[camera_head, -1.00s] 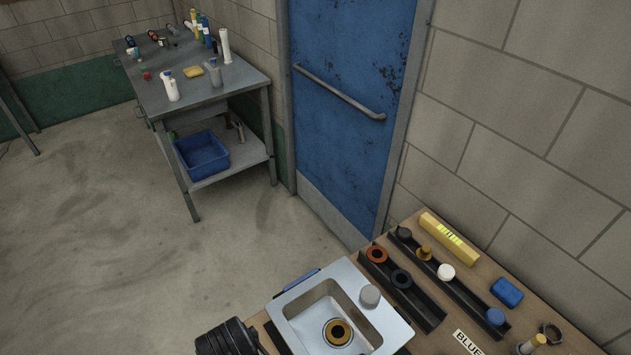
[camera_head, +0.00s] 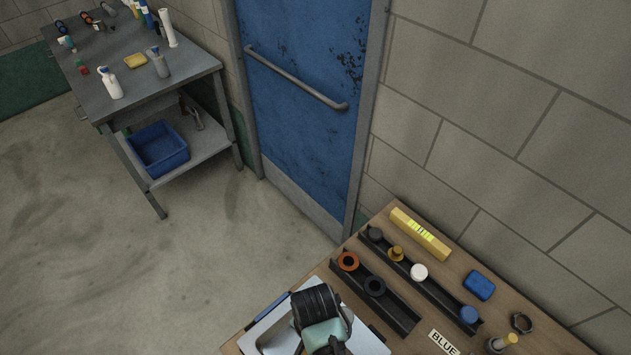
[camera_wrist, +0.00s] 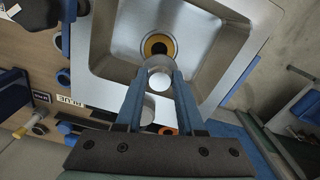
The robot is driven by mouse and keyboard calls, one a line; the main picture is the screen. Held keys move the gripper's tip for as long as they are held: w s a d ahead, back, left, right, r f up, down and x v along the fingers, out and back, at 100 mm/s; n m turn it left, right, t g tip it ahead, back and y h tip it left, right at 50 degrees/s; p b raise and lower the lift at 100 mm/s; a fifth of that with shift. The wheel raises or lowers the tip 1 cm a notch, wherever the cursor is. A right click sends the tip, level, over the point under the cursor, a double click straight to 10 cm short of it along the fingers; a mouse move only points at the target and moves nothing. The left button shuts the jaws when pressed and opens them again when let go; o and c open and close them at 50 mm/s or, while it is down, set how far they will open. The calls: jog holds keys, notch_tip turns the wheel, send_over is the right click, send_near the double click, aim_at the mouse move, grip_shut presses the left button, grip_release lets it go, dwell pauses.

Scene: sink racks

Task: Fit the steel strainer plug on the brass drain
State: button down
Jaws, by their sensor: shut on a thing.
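The steel sink (camera_head: 370,343) is partly hidden by my arm in the head view. In the wrist view the sink basin (camera_wrist: 205,40) lies below my gripper, and the brass drain (camera_wrist: 158,45) is a gold ring with a dark centre. My gripper (camera_wrist: 161,72) has its two blue fingers shut on a pale round piece, seemingly the steel strainer plug (camera_wrist: 161,86). The plug overlaps the near edge of the drain in the picture. Its height above the drain is unclear. The head view hides the drain and the plug.
A grey cylinder (camera_wrist: 148,108) stands on the sink's rim. Black racks beside the sink hold an orange ring (camera_head: 348,261), a black ring (camera_head: 375,286), a white plug (camera_head: 419,272) and a blue plug (camera_head: 469,314). A yellow block (camera_head: 420,234) and blue block (camera_head: 479,285) lie behind.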

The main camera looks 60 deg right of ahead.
jog(key=shift+s+a+f, duration=0.25)
jog(key=shift+a, duration=0.15)
jog(key=shift+w+d+f+b, duration=0.1)
jog(key=shift+d+f+b, duration=0.1)
jog(key=shift+f+b, duration=0.35)
jog(key=shift+w+d+f+b, duration=0.1)
jog(key=shift+d+f+b, duration=0.05)
jog(key=shift+f+b, duration=0.35)
jog(key=shift+s+a+f+b, duration=0.1)
jog(key=shift+f+b, duration=0.3)
jog(key=shift+b, duration=0.15)
jog(key=shift+s+a+f+b, duration=0.1)
jog(key=shift+f+b, duration=0.3)
jog(key=shift+b, duration=0.15)
jog(key=shift+w+d+f, duration=0.1)
jog(key=shift+w+f, duration=0.05)
jog(key=shift+f, duration=0.1)
jog(key=shift+r, duration=0.1)
jog(key=shift+f, duration=0.45)
jog(key=shift+f+b, duration=0.8)
jog(key=shift+f, duration=0.75)
jog(key=shift+c, duration=2.2)
grip_release()
